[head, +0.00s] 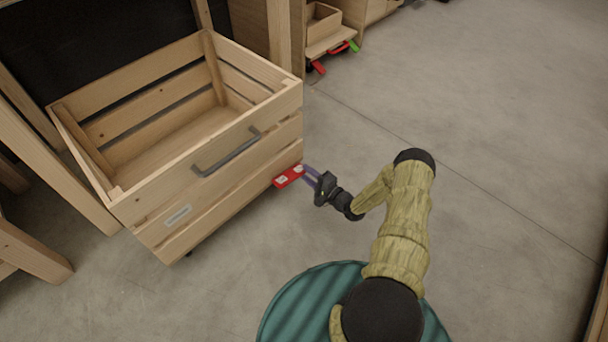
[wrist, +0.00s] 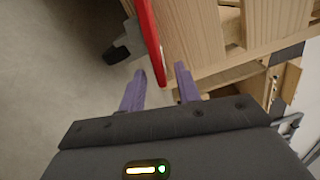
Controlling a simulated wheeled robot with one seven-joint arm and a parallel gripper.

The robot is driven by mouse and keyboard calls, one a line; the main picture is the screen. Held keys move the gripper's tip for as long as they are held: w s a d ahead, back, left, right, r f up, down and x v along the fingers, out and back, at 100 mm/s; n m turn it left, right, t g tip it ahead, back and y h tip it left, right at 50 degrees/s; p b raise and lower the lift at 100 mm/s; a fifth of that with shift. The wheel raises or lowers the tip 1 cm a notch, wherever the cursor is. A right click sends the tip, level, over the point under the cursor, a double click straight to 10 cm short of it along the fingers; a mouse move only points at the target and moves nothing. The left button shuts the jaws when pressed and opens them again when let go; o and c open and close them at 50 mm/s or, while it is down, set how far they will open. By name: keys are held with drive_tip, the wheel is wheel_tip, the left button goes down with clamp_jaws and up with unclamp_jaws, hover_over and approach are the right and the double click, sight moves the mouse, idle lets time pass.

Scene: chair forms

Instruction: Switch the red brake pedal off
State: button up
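The red brake pedal (head: 288,177) sticks out low at the right front corner of the wooden crate (head: 215,200), with small white marks on its top. In the wrist view the pedal (wrist: 148,35) shows as a thin red edge. My gripper (head: 309,174) is just right of the pedal, close to it. In the wrist view my gripper (wrist: 159,70) has its two purple fingers apart, and the pedal's end appears in the gap between them. I cannot tell whether either finger touches it.
A caster wheel (wrist: 116,53) sits beside the pedal under the crate. The crate has a grey handle (head: 227,154) and is empty. Another wheeled wooden unit with red and green pedals (head: 338,48) stands at the back. The grey floor to the right is clear.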

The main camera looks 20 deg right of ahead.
drive_tip(key=shift+b+x, duration=0.3)
drive_tip(key=shift+x, duration=0.75)
drive_tip(key=shift+w+a, duration=0.1)
drive_tip(key=shift+w, duration=0.1)
clamp_jaws()
